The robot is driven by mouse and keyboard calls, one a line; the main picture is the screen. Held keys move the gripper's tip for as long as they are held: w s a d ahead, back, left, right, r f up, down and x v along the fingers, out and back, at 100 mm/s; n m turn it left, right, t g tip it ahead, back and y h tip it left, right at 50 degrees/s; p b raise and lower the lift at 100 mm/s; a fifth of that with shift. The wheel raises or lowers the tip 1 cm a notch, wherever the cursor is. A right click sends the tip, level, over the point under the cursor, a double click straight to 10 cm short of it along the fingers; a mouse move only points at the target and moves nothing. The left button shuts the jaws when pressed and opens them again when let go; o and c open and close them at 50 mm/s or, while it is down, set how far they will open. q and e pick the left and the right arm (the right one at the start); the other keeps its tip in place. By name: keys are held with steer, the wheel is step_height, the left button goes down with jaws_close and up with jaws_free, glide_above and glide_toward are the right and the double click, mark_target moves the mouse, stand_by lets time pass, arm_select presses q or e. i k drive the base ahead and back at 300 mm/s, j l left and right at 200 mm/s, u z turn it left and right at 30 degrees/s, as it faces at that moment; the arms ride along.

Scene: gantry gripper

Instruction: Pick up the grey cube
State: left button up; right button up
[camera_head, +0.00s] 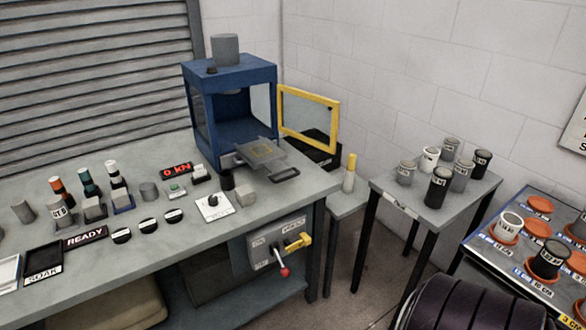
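A small light grey cube (245,194) stands on the workbench, right of a white dial box and in front of the blue press. Two other grey blocks stand further left, one grey block (94,208) and another grey block (122,199) on a dark blue base. I cannot tell from the picture which of these the task means. Neither of my grippers is in view.
The blue press (230,72) stands at the back of the grey workbench (190,250), with a yellow-framed door (308,92) swung open to its right. Labelled cups stand on a small table (425,212) and a rack (500,262) at right. Bottles and blocks crowd the bench's left.

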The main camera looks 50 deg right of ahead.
mark_target(244, 195)
steer(key=z, duration=1.15)
